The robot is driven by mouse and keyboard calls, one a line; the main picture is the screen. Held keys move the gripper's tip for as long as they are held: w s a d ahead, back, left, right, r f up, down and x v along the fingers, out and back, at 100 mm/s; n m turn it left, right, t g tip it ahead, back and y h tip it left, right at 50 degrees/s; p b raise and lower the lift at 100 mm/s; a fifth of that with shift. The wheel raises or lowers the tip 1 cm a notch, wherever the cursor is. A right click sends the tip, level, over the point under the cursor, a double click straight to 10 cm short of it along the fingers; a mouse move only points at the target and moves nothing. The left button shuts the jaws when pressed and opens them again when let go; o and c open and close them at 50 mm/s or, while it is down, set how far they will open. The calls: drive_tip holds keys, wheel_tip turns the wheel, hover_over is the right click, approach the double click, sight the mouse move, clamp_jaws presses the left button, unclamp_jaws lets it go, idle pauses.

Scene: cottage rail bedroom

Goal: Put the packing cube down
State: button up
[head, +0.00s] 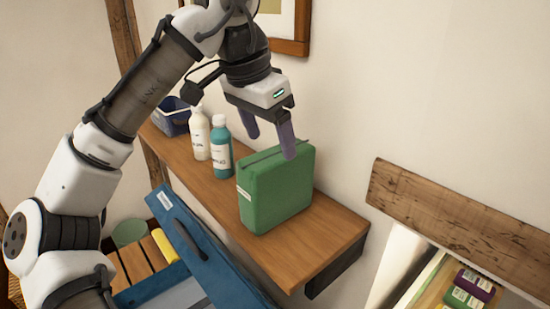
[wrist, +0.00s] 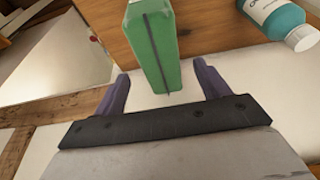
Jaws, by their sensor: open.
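The packing cube (head: 276,187) is a green, boxy fabric case with a dark zip along its top. It stands upright on a wooden wall shelf (head: 305,251), near the shelf's right end. My gripper (head: 270,142) is open and empty just above the cube's top, with its purple fingers pointing down. In the wrist view the green cube (wrist: 152,45) lies ahead of and between the spread fingertips of my gripper (wrist: 162,82), apart from both. The cube's underside and its wall-facing side are hidden.
A teal bottle (head: 220,147), a white bottle (head: 200,134) and a blue basket (head: 172,117) stand left of the cube on the shelf. A blue case (head: 205,250) is open below. A wooden rail (head: 460,222) is at right. The shelf's right end is bare.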

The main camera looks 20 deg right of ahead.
drive_tip(key=shift+v, duration=1.85)
